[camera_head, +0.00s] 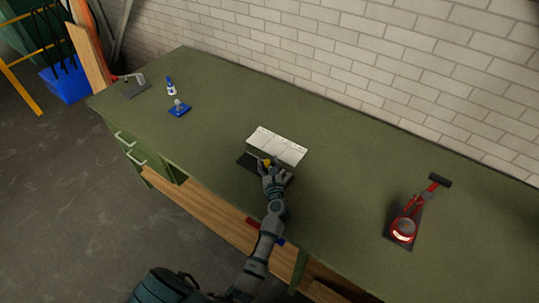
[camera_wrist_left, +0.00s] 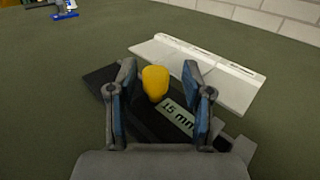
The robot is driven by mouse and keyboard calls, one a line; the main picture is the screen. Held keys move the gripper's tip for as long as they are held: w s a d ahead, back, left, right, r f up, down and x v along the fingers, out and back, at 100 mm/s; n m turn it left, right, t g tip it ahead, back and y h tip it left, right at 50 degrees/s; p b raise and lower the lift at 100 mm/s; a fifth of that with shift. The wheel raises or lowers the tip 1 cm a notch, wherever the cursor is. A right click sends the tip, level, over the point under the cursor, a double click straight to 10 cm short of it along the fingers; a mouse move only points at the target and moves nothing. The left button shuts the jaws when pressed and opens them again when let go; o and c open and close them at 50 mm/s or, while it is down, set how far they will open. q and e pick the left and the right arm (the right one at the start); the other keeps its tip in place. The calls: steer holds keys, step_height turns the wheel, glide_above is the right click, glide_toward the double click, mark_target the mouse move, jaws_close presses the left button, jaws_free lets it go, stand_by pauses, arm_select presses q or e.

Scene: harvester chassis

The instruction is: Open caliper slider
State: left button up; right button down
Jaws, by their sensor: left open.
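The caliper lies on the green workbench, with a dark base (camera_head: 249,160) below a pale block (camera_head: 278,143). Its yellow knob (camera_head: 266,162) shows at my left gripper (camera_head: 270,168), which reaches in from the front of the bench. In the left wrist view, my left gripper (camera_wrist_left: 160,72) is open, with one finger on each side of the yellow knob (camera_wrist_left: 155,84). A gap shows beside the knob. A plate reading "15 mm" (camera_wrist_left: 178,117) lies near the right finger. The fingers hide parts of the dark base (camera_wrist_left: 101,84). My right gripper is out of view.
A red device (camera_head: 405,226) with a dark handle stands at the right of the green bench (camera_head: 345,185). A small bottle (camera_head: 171,86) and a blue-based item (camera_head: 179,108) stand at the left. A brick wall (camera_head: 350,60) runs behind. Bench space around the caliper is clear.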

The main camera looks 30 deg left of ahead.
arm_select(q)
steer(key=shift+r, duration=0.15)
steer(key=shift+a, duration=0.25)
jaws_close()
steer(key=shift+w+a+p, duration=0.1)
steer(key=shift+a+p, duration=0.4)
steer(key=shift+a, duration=2.2)
jaws_free()
steer(key=shift+w, duration=0.1)
steer(key=shift+d, duration=0.1)
steer(key=v, duration=1.2)
steer(key=shift+d, duration=0.15)
